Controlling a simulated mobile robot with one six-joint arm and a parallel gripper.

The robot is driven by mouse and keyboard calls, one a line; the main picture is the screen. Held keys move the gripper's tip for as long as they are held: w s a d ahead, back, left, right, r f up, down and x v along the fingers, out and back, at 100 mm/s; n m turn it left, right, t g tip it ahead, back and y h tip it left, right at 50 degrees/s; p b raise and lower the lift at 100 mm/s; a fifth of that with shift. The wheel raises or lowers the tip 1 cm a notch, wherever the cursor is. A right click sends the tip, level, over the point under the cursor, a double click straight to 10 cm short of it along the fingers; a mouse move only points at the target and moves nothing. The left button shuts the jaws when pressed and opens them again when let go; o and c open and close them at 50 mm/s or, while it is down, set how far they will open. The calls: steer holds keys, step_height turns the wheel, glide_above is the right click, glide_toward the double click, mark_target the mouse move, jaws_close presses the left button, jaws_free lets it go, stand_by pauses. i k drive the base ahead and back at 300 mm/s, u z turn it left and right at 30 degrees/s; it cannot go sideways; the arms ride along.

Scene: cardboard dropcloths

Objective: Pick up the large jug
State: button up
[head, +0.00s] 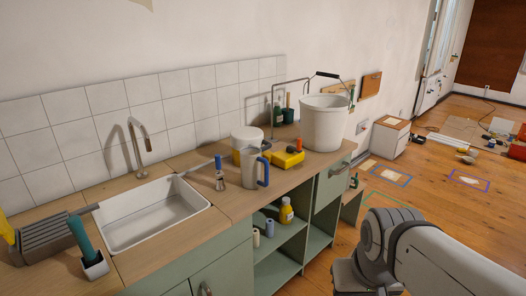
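The large jug (253,168) stands upright on the wooden counter in the head view, right of the sink. It is pale grey with a blue handle on its right side. Its lower body is in full view, and nothing holds it. My arm shows at the lower right, well to the right of the jug and apart from it. My gripper is not in view.
A white tub (244,136), a yellow item (287,158) and a large white bucket (324,124) crowd behind and right of the jug. A blue-handled brush (219,174) stands at its left. The sink (150,215) lies further left. Open shelves are below the counter.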

mark_target(251, 159)
steer(key=i, duration=1.6)
steer(key=u, duration=0.95)
